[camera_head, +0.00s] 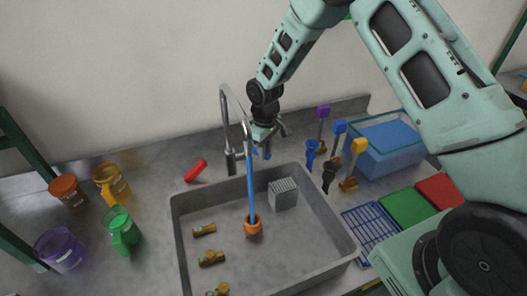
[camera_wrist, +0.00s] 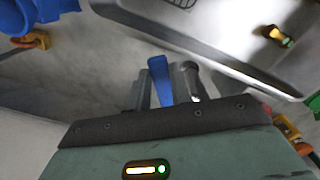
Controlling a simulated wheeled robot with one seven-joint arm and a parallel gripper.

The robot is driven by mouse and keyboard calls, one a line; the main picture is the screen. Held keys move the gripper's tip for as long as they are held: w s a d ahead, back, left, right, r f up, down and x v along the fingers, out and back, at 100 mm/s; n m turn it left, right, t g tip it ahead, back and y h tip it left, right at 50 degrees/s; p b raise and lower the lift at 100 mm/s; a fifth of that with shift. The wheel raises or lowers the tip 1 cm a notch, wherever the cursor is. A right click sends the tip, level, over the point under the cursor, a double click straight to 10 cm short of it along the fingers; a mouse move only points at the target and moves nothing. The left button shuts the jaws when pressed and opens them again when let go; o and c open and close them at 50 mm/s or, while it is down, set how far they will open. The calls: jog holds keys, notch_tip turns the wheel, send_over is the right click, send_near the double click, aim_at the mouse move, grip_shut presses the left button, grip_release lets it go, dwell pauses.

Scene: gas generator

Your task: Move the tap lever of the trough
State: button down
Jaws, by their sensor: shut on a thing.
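The trough (camera_head: 345,231) is a grey sink set in the counter. A grey gooseneck tap (camera_head: 223,110) stands at its back edge. A red lever (camera_head: 196,171) shows left of the tap's foot. A blue lever (camera_head: 267,153) shows on its right, partly hidden by my gripper (camera_head: 263,140). In the wrist view the blue lever (camera_wrist: 160,80) stands between the two fingers of my gripper (camera_wrist: 163,88), which is shut on it. A straight blue column (camera_head: 251,180) runs from the spout down to an orange cup-like piece (camera_head: 253,227) in the trough.
Small brass-coloured fittings (camera_head: 211,259) and a grey ribbed block (camera_head: 284,194) lie in the trough. Cups, including a green one (camera_head: 119,231), stand at left. At right are coloured-handled tools, a blue-filled tank (camera_head: 392,140), a blue rack (camera_head: 371,230) and green and red mats.

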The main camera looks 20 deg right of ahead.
dwell(0.4)
jog(key=c, duration=1.2)
grip_release()
jog(key=shift+c, duration=0.2)
jog(key=shift+r, duration=0.1)
notch_tip(320, 180, up, 17)
jog(key=b, duration=0.4)
jog(key=shift+r, duration=0.15)
jog(key=shift+d, duration=0.1)
jog(key=s+d+f+m+t, duration=0.1)
jog(key=s+d+m, duration=0.25)
jog(key=s, duration=0.65)
jog(key=s+d+f+m+t, duration=0.1)
jog(key=s+d+m+t, duration=0.3)
jog(key=s, duration=0.6)
jog(key=s+a+n+g+b, duration=0.1)
jog(key=s+a+n+g, duration=0.4)
jog(key=s+a, duration=0.9)
jog(key=a+n, duration=0.3)
jog(key=shift+s+r+y, duration=0.3)
jog(key=shift+s, duration=0.05)
